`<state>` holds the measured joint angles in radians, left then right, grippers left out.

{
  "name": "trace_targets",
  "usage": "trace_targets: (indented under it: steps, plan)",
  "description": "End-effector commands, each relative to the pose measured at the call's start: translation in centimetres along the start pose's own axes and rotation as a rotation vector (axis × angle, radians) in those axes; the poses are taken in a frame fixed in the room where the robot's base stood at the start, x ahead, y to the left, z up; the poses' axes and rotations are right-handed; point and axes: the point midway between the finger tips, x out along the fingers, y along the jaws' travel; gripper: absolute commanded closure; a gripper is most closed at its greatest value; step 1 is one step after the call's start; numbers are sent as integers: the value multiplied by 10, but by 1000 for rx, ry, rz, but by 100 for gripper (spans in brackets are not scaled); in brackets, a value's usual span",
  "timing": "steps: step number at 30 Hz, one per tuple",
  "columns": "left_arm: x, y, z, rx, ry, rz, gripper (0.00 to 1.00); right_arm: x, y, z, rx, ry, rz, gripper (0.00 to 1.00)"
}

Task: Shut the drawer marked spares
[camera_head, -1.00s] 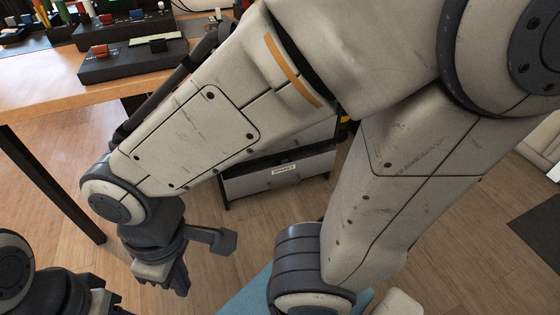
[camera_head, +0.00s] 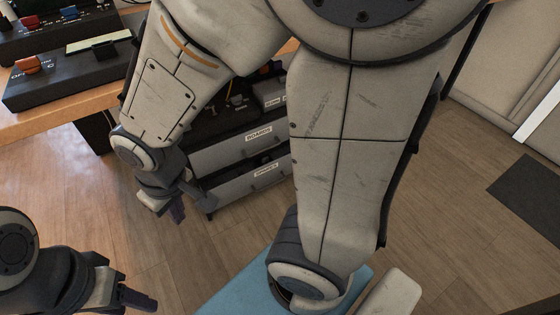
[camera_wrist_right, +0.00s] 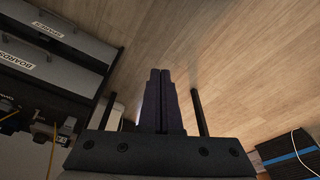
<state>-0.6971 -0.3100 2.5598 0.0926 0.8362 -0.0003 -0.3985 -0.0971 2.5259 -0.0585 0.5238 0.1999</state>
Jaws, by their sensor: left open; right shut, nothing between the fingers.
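The drawer marked spares (camera_head: 240,188) is the lower grey front, with a white label, in the low cabinet under the bench. A dark strip lies between it and the drawer above; I cannot tell how far out it stands. It also shows at the upper left of the right wrist view (camera_wrist_right: 75,40). My right gripper (camera_head: 178,213) is shut and empty, low in front of the left end of the spares drawer. Its closed fingers show in the wrist view (camera_wrist_right: 160,75), apart from the drawer front. My left gripper (camera_head: 145,299) is open at the lower left, away from the cabinet.
The drawer marked boards (camera_head: 235,150) is directly above. Small parts (camera_head: 240,102) lie above it. A wooden bench (camera_head: 55,118) with black devices stands at the left. A blue surface (camera_head: 235,292) is at the bottom. Wooden floor (camera_head: 440,220) is clear at the right.

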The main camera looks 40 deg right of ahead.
Motion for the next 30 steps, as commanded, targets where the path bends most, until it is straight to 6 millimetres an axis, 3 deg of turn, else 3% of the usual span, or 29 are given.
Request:
trace_targets:
  steps: [1,3,7,11,15,19,24,30]
  plan:
    - [12,-1,1,0,0,0,50,31,33,-16,130,30,35,100]
    - [20,-2,1,0,0,0,50,62,78,-37,292,95,66,100]
    - [33,-2,2,0,0,0,50,116,163,-51,578,216,84,100]
    - [47,-4,3,0,0,0,50,167,242,-37,862,339,48,100]
    - [61,-4,3,0,0,0,50,215,311,3,1181,487,-49,100]
    - [73,-5,4,0,0,0,50,246,351,50,1462,638,-181,100]
    - [82,-6,4,0,0,0,50,263,376,98,1729,818,-350,100]
    - [87,-6,5,0,0,0,50,266,385,119,1849,925,-449,100]
